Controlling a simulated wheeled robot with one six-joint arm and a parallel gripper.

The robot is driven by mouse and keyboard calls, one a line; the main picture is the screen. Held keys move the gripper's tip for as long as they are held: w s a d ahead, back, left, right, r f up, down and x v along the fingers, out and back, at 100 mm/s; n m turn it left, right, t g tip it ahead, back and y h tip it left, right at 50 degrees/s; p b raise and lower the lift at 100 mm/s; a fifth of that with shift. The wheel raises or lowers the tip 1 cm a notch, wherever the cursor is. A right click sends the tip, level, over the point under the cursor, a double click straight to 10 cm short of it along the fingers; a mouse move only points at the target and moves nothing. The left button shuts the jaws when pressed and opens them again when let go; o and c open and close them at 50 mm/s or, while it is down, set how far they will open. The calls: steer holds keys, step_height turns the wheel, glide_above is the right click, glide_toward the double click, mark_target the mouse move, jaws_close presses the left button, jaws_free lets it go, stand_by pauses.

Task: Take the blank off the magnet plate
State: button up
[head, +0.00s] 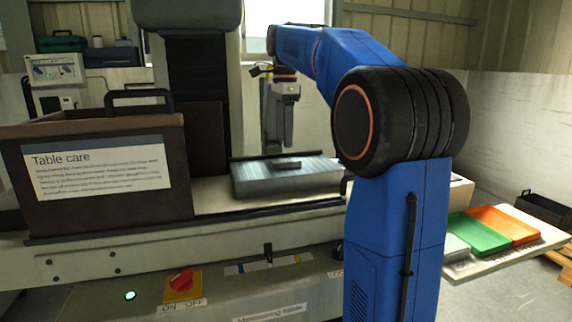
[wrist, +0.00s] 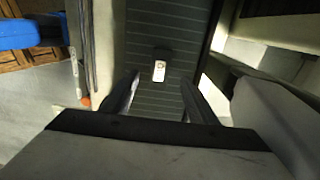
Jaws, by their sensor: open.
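The magnet plate (head: 250,182) is a grey ribbed slab on the machine table. The blank (head: 287,163) is a small dark block lying flat on its top, toward the back. My gripper (head: 277,145) hangs pointing down above the plate, over or just behind the blank. In the wrist view, the striped plate (wrist: 150,105) runs away from me, and the blank (wrist: 160,70) shows a pale face with a ring mark. It lies beyond the fingertips, roughly centred between them. My gripper (wrist: 160,92) is open and empty, and apart from the blank.
A red rotary switch (head: 181,282) marked ON and OFF and a lit green lamp (head: 130,295) are on the front panel. Green (head: 475,234) and orange (head: 505,222) trays lie on a side shelf at right.

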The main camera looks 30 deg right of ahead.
mark_target(286, 160)
steer(key=shift+s+d+f, duration=0.1)
steer(key=shift+d+f, duration=0.05)
steer(key=shift+f, duration=1.5)
steer(key=shift+d+f, duration=0.15)
steer(key=shift+f, duration=1.5)
jaws_close()
